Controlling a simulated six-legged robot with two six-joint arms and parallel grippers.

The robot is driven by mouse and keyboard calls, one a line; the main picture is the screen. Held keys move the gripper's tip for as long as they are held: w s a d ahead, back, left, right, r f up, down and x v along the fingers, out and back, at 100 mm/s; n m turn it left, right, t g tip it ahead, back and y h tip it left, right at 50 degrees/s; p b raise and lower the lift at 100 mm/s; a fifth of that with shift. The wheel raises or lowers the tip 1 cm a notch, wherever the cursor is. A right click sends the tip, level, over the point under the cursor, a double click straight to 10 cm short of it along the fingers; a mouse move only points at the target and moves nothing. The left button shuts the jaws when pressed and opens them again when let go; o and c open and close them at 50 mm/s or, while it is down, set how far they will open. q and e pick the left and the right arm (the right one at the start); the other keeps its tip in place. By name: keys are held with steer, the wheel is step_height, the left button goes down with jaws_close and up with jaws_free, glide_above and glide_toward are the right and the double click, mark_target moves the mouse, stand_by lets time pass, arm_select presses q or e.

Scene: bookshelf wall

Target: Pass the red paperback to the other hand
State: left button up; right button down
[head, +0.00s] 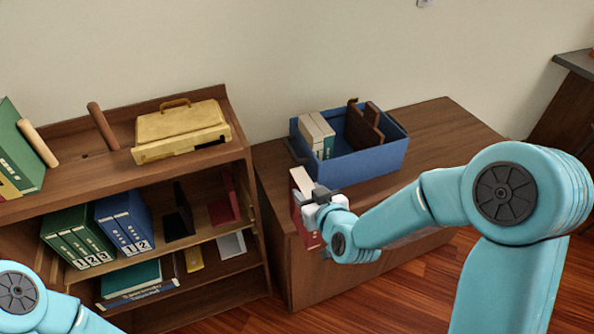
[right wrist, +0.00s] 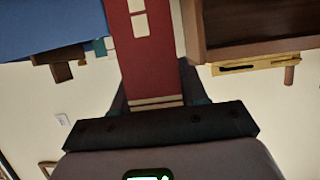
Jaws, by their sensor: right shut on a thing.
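The red paperback (head: 298,216) is held in my right gripper (head: 324,207), in front of the cabinet's left front corner. Its pale page edge shows above the gripper, and part of the book is hidden behind the gripper. In the right wrist view the red paperback (right wrist: 152,62) stands out between the two dark fingers of my right gripper (right wrist: 155,88), with pale blocks on its cover. A part of my left arm shows at the bottom left of the head view; its gripper is out of view.
A blue bin (head: 352,165) with books and brown pieces stands on the low wooden cabinet (head: 437,117). At left is a bookshelf (head: 243,149) with green and blue binders (head: 124,218) and a yellow case (head: 180,130) on top. Wooden floor (head: 405,285) is open in front of the cabinet.

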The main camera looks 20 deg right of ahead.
arm_select(q)
steer(key=shift+o, duration=1.2)
steer(key=w+d+r+m+g+h, duration=0.1)
steer(key=w+d+r+m+h, duration=0.15)
steer(key=w, duration=0.35)
steer(key=w+d+r+m+g+h, duration=0.1)
steer(key=w+r+m, duration=0.1)
steer(key=w+m, duration=0.25)
steer(key=w+d+r+m+g+h, duration=0.1)
steer(key=w+r+m+h, duration=0.15)
steer(key=w, duration=0.35)
steer(key=w+r+m+g+h, duration=0.2)
steer(key=w+r+m+h, duration=0.2)
steer(key=r+m, duration=0.5)
steer(key=w+r+m+g+h, duration=0.1)
steer(key=w+r+m+h, duration=0.3)
steer(key=r, duration=0.9)
steer(key=s+d+m, duration=0.1)
steer(key=s+d, duration=0.2)
steer(key=d, duration=0.8)
steer(key=shift+d+y, duration=0.35)
steer(key=shift+y, duration=0.05)
arm_select(e)
steer(key=s+a+r+n+g+y, duration=0.5)
steer(key=a+r+n+g+y, duration=0.4)
steer(key=n, duration=0.5)
steer(key=a+y, duration=0.2)
steer(key=y, duration=0.1)
steer(key=shift+a+r+g, duration=0.15)
steer(key=shift+a+g, duration=0.25)
